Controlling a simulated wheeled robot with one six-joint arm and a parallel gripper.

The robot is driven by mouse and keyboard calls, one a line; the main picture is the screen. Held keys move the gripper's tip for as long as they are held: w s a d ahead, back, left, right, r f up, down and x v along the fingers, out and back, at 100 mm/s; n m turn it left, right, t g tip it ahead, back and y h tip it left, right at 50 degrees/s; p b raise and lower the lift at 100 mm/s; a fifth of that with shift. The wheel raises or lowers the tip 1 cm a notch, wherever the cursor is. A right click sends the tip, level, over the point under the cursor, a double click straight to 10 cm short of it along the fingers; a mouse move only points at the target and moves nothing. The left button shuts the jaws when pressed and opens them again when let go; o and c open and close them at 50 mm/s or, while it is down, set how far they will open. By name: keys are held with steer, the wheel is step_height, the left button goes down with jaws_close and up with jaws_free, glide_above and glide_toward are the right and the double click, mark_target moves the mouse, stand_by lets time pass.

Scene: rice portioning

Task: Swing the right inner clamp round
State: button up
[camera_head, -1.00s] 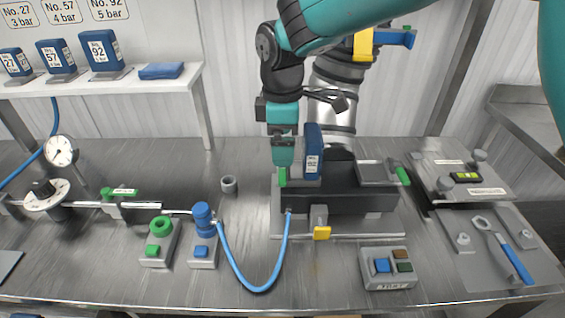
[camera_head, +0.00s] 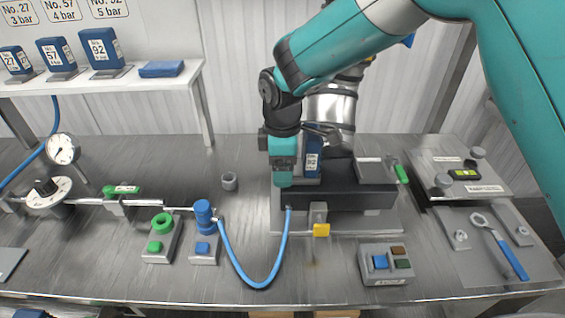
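A dark machine base (camera_head: 345,195) stands mid-table with a blue block marked 92 (camera_head: 313,160) set upright in it. A green-handled clamp (camera_head: 402,174) is at the base's right end; its handle slants down to the right. I cannot tell whether this is the right inner clamp. My gripper (camera_head: 283,178) points down at the base's left end, close beside the blue block's left side. It hides whatever lies behind it there. Its fingers are seen edge-on, so I cannot tell whether they are open or hold anything.
A metal cylinder (camera_head: 333,105) rises behind the block. A yellow-tipped lever (camera_head: 321,230) and blue hose (camera_head: 262,283) are in front. A button box (camera_head: 386,264) is front right. A wrench (camera_head: 502,248) lies on the right plate. Blue blocks (camera_head: 102,48) stand on the shelf.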

steer(key=shift+a+m, duration=0.1)
steer(key=shift+m, duration=0.2)
steer(key=m, duration=0.2)
steer(key=a+m, duration=0.1)
steer(key=m, duration=0.1)
steer(key=shift+w+r+p, duration=0.1)
steer(key=shift+w+p, duration=0.1)
steer(key=shift+p, duration=0.15)
steer(key=shift+w+a+m+p, duration=0.15)
steer(key=shift+w+a+m, duration=0.25)
steer(key=shift+m, duration=1.8)
steer(key=shift+w+a+m+p, duration=0.15)
steer(key=shift+w+m, duration=0.4)
steer(key=shift+m, duration=1.65)
steer(key=shift+w+a+m+p, duration=0.1)
steer(key=shift+w+a+m, duration=0.35)
steer(key=shift+m, duration=1.75)
steer(key=shift+w+d, duration=0.1)
steer(key=shift+d, duration=0.05)
steer(key=o, duration=0.8)
step_height(320, 180, up, 12)
steer(key=b, duration=0.2)
steer(key=shift+b, duration=0.35)
